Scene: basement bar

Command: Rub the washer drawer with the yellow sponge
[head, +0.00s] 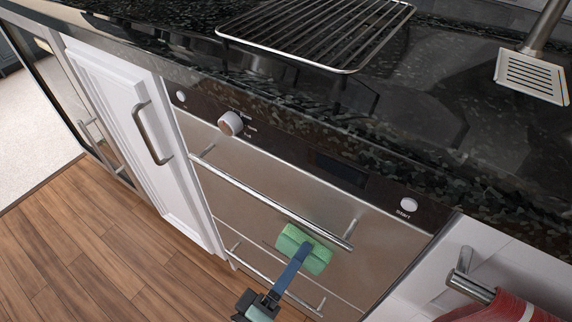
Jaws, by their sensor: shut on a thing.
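The washer has a steel upper drawer front (240,200) with a long bar handle (280,205), below a dark control strip. A second drawer with its own bar handle (250,262) sits beneath it. Both drawers look shut. My gripper (265,300), dark and at the bottom of the head view, is shut on the blue handle of a scrubber with a green sponge head (303,249). I see no yellow sponge; the held head looks green. The head overlaps the drawer front just under the upper handle's right part. I cannot tell whether it touches the steel.
A black stone counter (420,120) overhangs the washer, with a wire rack (315,28) and a slotted spatula (532,76) on it. A white cabinet (120,120) stands left. A red towel (505,308) hangs on a bar at lower right. Wood floor lies clear at lower left.

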